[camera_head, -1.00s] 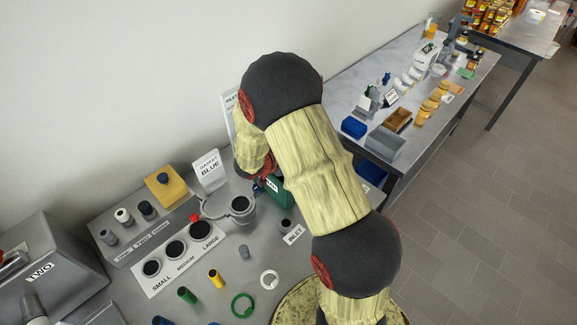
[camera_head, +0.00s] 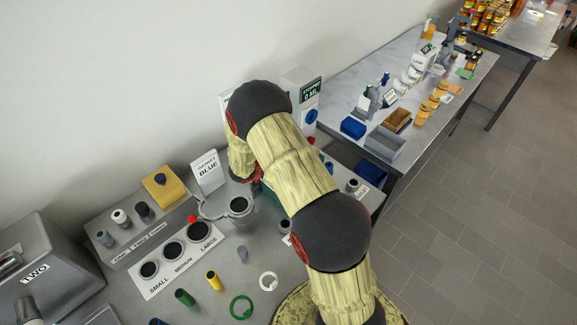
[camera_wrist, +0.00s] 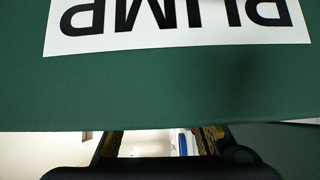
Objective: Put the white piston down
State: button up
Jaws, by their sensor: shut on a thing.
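A white-topped piston (camera_head: 121,217), the likely white piston, stands upright in the grey rack (camera_head: 150,232) at the left in the head view, between a grey one and a black one. It is well apart from my gripper. In the head view my arm hides most of the gripper and the block (camera_head: 257,188).
The SMALL, MEDIUM, LARGE panel (camera_head: 180,262) lies in front. A BLUE gasket sign (camera_head: 207,172) and grey cup (camera_head: 240,207) stand nearby. Coloured cylinders and rings lie at the front. A grey display unit (camera_head: 303,88) stands behind.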

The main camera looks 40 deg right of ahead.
jog(key=shift+f, duration=0.4)
jog(key=shift+f, duration=0.15)
jog(key=o, duration=1.2)
jog(key=shift+s, duration=0.1)
jog(key=shift+o, duration=0.5)
jog(key=shift+f, duration=0.1)
jog(key=r+p+v, duration=0.1)
jog(key=v, duration=1.1)
jog(key=shift+r, duration=0.15)
